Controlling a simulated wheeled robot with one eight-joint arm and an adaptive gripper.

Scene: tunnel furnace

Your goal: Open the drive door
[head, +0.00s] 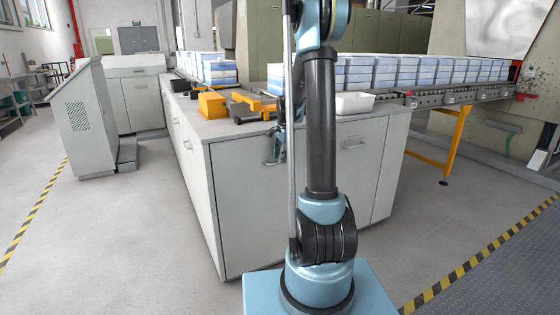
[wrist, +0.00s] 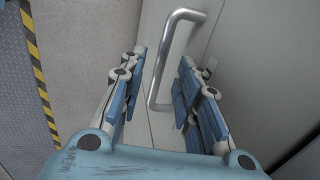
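The drive door looks to be the pale grey front panel (head: 245,195) of the long cabinet, lying flush and closed; I cannot read a label on it. In the wrist view, the door (wrist: 215,55) carries a silver bar handle (wrist: 165,58), which also shows in the head view (head: 270,162). My gripper (head: 279,148) is at this handle, partly hidden behind my arm. In the wrist view, my gripper (wrist: 160,90) is open, with blue-padded fingers on either side of the handle. I see no clear contact with the bar.
A second handle (head: 352,146) is on the panel to the right. A conveyor with an orange leg (head: 455,148) stands at right. The floor in front (head: 150,240) is clear.

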